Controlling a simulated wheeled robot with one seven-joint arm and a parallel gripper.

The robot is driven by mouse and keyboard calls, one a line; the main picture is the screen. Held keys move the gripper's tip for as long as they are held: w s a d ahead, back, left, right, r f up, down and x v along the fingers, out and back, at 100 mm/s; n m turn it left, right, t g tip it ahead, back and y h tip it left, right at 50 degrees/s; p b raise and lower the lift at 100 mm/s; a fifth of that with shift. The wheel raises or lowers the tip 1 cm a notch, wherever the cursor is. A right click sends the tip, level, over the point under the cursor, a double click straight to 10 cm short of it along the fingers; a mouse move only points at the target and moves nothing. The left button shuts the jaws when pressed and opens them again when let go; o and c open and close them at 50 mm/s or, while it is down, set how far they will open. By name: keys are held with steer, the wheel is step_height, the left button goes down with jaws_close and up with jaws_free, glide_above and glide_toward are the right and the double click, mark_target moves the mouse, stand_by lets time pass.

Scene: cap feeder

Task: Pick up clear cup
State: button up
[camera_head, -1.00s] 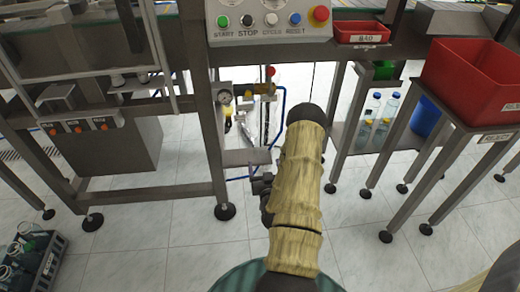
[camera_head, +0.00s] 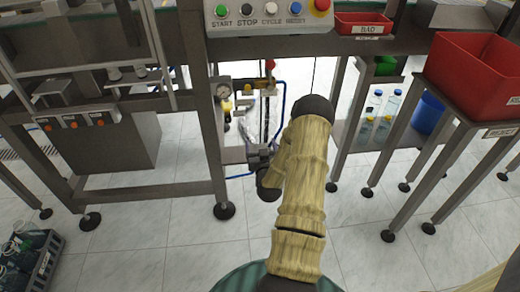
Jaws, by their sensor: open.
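I cannot make out a clear cup for certain in the head view. My gripper (camera_head: 260,153) is small and partly hidden at the end of my arm, in front of the gap beneath the control panel. It is open, and I see nothing held in it. Behind it, in the gap, are a pressure gauge and a yellow-and-brass fitting (camera_head: 246,104). Several clear bottles with coloured caps (camera_head: 375,118) stand on a low shelf to the right.
The control panel (camera_head: 265,16) with coloured buttons is above my arm. A red bin (camera_head: 478,78) and a small red BAD tray (camera_head: 364,28) are at right. A dark crate (camera_head: 40,268) of bottles sits on the floor at lower left. Steel legs flank the gap.

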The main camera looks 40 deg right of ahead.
steer(key=shift+x, duration=1.25)
steer(key=shift+c, duration=0.5)
steer(key=c, duration=1)
